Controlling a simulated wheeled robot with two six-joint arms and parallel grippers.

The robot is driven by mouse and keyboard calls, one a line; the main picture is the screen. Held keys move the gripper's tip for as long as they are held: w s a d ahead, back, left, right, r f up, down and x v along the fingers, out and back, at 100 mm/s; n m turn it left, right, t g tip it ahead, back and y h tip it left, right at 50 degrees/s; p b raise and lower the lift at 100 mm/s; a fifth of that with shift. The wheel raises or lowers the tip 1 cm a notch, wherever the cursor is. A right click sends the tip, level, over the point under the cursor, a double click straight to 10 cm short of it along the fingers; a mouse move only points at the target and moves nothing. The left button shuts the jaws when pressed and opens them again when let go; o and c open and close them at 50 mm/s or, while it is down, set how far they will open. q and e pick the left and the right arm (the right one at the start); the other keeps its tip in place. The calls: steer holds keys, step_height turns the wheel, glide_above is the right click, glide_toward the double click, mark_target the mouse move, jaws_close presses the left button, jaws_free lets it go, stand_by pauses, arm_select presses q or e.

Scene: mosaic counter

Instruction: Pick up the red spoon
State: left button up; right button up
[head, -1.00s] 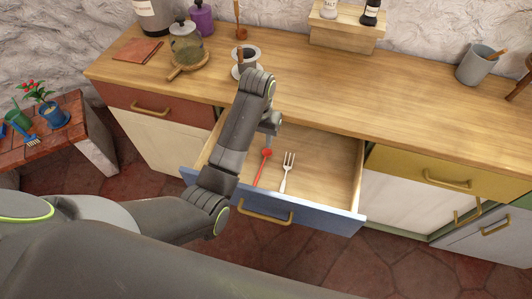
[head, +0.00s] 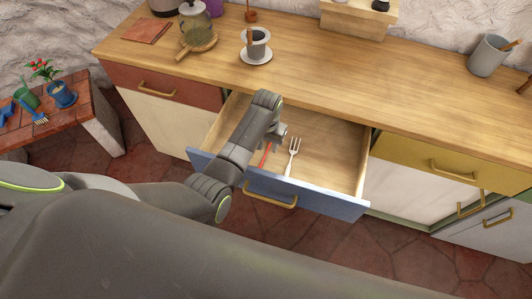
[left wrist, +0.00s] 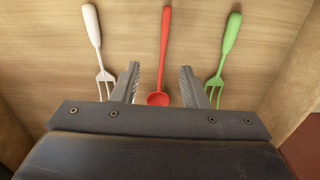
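The red spoon (left wrist: 165,50) lies in the open blue-fronted drawer (head: 335,150); in the head view only part of it (head: 265,154) shows beside my arm. My left gripper (left wrist: 158,82) is open above the drawer floor. In the left wrist view its two fingers stand on either side of the spoon's bowl end, with the handle pointing away. They do not appear closed on it. In the head view the left gripper (head: 279,134) is partly hidden by its own wrist. My right gripper is in neither view.
A white fork (head: 291,157) lies right of the spoon in the head view. A green fork (left wrist: 223,48) shows in the left wrist view. The drawer walls surround them. A cup on a saucer (head: 257,55) stands on the counter behind.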

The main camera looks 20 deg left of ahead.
mark_target(265, 154)
arm_select(q)
steer(key=f, duration=0.4)
steer(key=shift+s+a+f, duration=0.15)
steer(key=shift+s, duration=0.05)
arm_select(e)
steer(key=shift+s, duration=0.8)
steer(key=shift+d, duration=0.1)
arm_select(q)
jaws_close()
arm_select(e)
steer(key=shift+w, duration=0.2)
arm_select(q)
step_height(265, 154, up, 10)
steer(key=shift+p, duration=0.35)
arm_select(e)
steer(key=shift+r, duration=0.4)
